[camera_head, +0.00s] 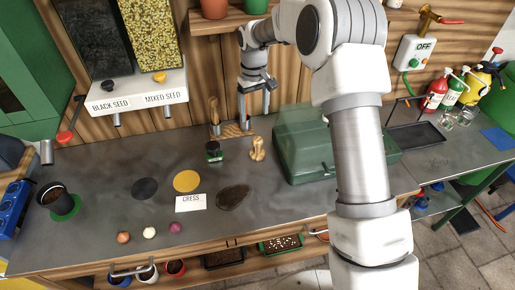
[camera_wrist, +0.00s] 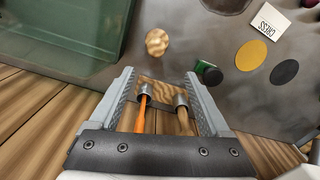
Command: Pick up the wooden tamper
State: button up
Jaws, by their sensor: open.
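The wooden tamper (camera_head: 257,148), a small light-brown turned piece, stands on the grey workbench just right of the wooden tool holder (camera_head: 232,130). In the wrist view the tamper (camera_wrist: 157,41) shows from above as a round wooden shape, beyond my fingertips. My gripper (camera_head: 258,90) is above the back of the bench, over the holder. In the wrist view my gripper (camera_wrist: 160,78) is open. An orange handle (camera_wrist: 141,112) and a brown handle (camera_wrist: 183,115) of tools in the holder show between its fingers, lower down; contact cannot be told.
A green translucent box (camera_head: 304,145) stands right of the tamper. A small dark-green jar (camera_head: 213,151) stands left of it. The seed dispenser (camera_head: 137,98) hangs at the left. A CRESS card (camera_head: 190,203) and discs lie in front. Bare bench lies before the tamper.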

send_over(258, 138)
jog(key=a, duration=0.1)
notch_tip(258, 138, down, 7)
jog(key=shift+s+f+p, duration=0.1)
jog(key=shift+p, duration=0.2)
jog(key=shift+d+f+p, duration=0.2)
jog(key=shift+f+p, duration=0.1)
jog(key=shift+f, duration=1.05)
jog(key=shift+d+f+p, duration=0.2)
jog(key=shift+f+p, duration=0.1)
jog(key=shift+f, duration=1)
jog(key=shift+c, duration=0.2)
grip_shut()
